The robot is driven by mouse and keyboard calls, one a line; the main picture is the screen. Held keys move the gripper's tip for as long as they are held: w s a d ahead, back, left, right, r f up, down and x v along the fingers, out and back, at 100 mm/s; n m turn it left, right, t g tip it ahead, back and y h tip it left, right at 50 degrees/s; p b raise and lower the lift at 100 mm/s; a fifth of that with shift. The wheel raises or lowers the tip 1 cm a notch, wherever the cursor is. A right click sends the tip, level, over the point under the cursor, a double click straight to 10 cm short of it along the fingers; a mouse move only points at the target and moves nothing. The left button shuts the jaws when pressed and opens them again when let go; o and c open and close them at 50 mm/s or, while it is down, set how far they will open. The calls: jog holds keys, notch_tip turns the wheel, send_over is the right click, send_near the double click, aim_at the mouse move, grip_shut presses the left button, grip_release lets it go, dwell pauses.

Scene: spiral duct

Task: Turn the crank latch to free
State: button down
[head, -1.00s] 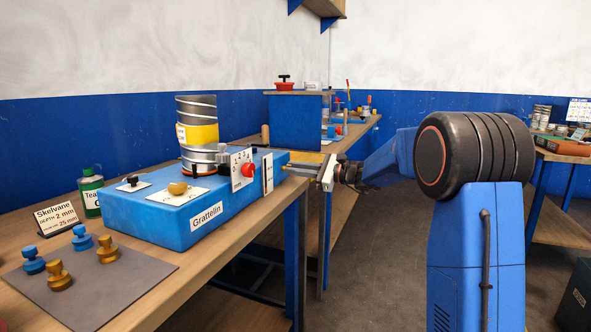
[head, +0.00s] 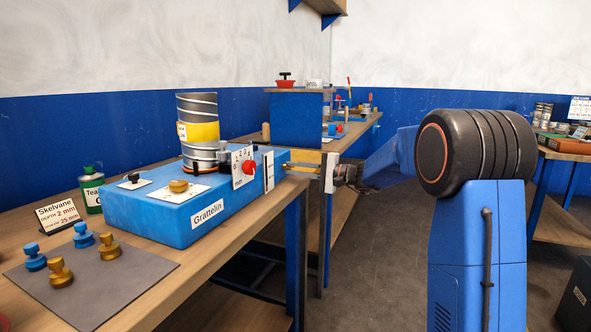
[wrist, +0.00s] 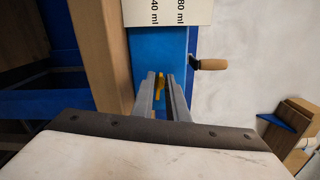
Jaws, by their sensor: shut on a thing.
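The blue machine (head: 190,212) labelled Grattelin stands on the bench. Its right end faces my gripper (head: 290,163). In the wrist view the machine's blue end face (wrist: 158,45) carries a white ml scale (wrist: 168,12). A small yellow piece (wrist: 160,84), apparently the crank latch, shows between my two grey fingers, and my gripper is shut on it. The fingers hide part of it. A wooden crank handle (wrist: 212,64) on a dark arm sticks out from the machine beside the fingers. It also shows upright behind the machine in the head view (head: 265,131).
A spiral duct (head: 197,105) with a yellow band rises from the machine. A red knob (head: 249,168) and a dial plate are near its right end. Blue and brass plugs stand on a grey mat (head: 130,268).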

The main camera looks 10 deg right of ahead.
jog(key=shift+f+n, duration=0.15)
jog(key=shift+n, duration=0.45)
jog(key=c, duration=2)
grip_release()
jog(key=shift+d, duration=0.1)
jog(key=v, duration=1.7)
jog(key=shift+s, duration=0.15)
